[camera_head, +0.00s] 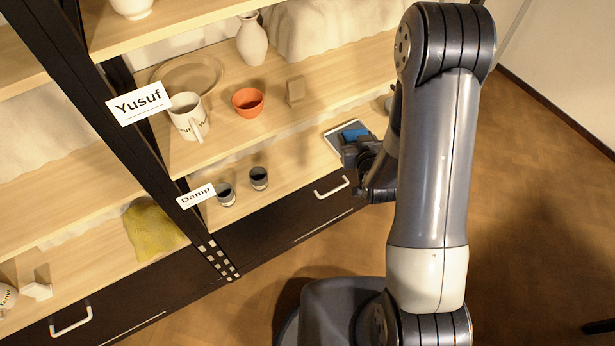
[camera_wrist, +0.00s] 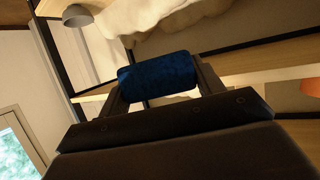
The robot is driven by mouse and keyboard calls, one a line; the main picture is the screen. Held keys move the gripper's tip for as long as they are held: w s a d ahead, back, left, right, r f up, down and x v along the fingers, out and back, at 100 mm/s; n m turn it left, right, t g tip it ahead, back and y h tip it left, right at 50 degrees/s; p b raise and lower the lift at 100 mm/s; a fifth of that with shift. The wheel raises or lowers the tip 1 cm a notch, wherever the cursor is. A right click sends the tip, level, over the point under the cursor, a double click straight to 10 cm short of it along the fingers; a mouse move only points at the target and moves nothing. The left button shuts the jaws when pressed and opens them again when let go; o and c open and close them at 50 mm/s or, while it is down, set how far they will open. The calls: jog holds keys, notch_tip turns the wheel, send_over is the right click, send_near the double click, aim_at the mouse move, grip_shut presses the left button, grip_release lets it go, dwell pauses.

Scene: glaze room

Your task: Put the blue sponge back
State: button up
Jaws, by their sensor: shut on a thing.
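The blue sponge (camera_wrist: 157,75) sits between the two fingers of my gripper (camera_wrist: 160,82) in the wrist view, and the fingers are shut on it. In the head view, a bit of the sponge (camera_head: 354,133) shows at the tip of my gripper (camera_head: 350,149), in front of the lower right shelf. A shallow grey tray (camera_head: 333,137) with a light rim lies on that shelf, at or just behind the gripper. The gripper and sponge hide part of the tray. I cannot tell whether the sponge touches it.
Two small dark cups (camera_head: 259,178) stand on the same shelf to the left. The shelf above holds a white mug (camera_head: 188,117), an orange bowl (camera_head: 248,102) and a vase (camera_head: 252,40). A yellow cloth (camera_head: 152,230) lies on the lower left shelf. Floor is open at right.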

aim_at(311, 167)
jog(key=w+a+f+n+g+y+b, duration=0.1)
jog(key=w+a+f+n+y+b, duration=0.25)
jog(key=b, duration=0.65)
jog(key=w+a+f+b, duration=0.3)
jog(key=a+f+b, duration=0.1)
jog(key=f+b, duration=0.4)
jog(key=w+a+f+n+g+y+b, duration=0.1)
jog(key=w+a+f+y+b, duration=0.2)
jog(key=b, duration=0.8)
jog(key=shift+h, duration=0.75)
jog(key=f+b, duration=0.2)
jog(key=f, duration=0.1)
jog(key=a+f+b, duration=0.1)
jog(key=f+b, duration=0.1)
jog(key=f, duration=0.2)
jog(key=f+b, duration=0.2)
jog(key=f, duration=0.1)
jog(key=shift+a+f, duration=0.25)
jog(key=shift+f, duration=0.15)
jog(key=shift+f, duration=0.15)
jog(key=o, duration=1)
